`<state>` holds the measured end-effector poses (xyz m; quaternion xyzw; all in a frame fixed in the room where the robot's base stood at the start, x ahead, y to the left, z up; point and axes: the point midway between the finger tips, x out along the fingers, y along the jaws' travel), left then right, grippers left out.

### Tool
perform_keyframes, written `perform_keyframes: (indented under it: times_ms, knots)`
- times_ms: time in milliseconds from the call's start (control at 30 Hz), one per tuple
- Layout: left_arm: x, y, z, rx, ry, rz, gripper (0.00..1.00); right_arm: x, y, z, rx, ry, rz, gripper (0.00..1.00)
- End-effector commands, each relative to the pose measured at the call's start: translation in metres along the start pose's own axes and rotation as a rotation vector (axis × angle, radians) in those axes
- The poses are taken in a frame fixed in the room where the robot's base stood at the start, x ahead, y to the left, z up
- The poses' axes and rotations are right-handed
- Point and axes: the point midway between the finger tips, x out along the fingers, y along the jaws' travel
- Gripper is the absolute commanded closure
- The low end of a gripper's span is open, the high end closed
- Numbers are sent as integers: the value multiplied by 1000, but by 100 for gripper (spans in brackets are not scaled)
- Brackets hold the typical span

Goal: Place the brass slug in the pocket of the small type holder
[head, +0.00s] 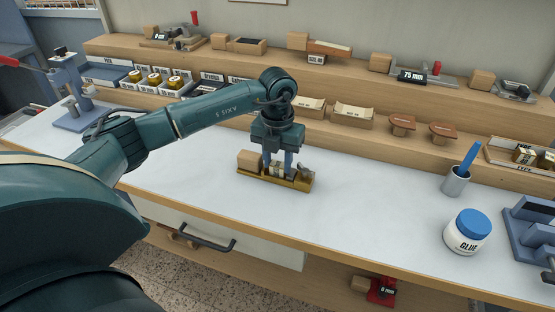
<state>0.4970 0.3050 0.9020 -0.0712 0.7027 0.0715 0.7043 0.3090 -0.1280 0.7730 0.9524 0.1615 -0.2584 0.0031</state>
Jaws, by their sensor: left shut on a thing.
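A small brass-coloured type holder (262,177) with a wooden block handle at its left end lies on the white worktop (350,215), near the middle. My left gripper (279,168) points straight down over the holder. Its fingers are shut on a small piece at the holder's middle, which looks like the brass slug (275,171). The fingers hide much of it. I cannot tell whether the slug sits fully in the pocket or is still a little above its floor. My right gripper is not in view.
A glue jar (467,232) and a cup with a blue-handled tool (456,181) stand at the right. A blue clamp device (533,228) is at the right edge. Stepped wooden shelves (222,59) with holders and brass pieces line the back. The worktop right of the holder is clear.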

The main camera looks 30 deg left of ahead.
Motion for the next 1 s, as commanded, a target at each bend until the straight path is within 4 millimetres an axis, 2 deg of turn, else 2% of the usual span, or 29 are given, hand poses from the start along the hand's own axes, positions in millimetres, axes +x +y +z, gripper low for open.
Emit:
perform_keyframes:
  times_ms: [333,367,467,767,867,1000]
  knots:
    - [14,0,-2,1,8,3,89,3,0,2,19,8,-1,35]
    - [15,0,-2,1,10,3,63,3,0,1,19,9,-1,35]
    - [16,0,-2,1,11,3,55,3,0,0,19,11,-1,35]
    - [12,1,-2,-2,10,5,55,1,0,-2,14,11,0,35]
    - [-1,2,-2,-2,10,6,55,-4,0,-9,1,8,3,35]
    - [-26,1,0,-2,3,4,55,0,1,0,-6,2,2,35]
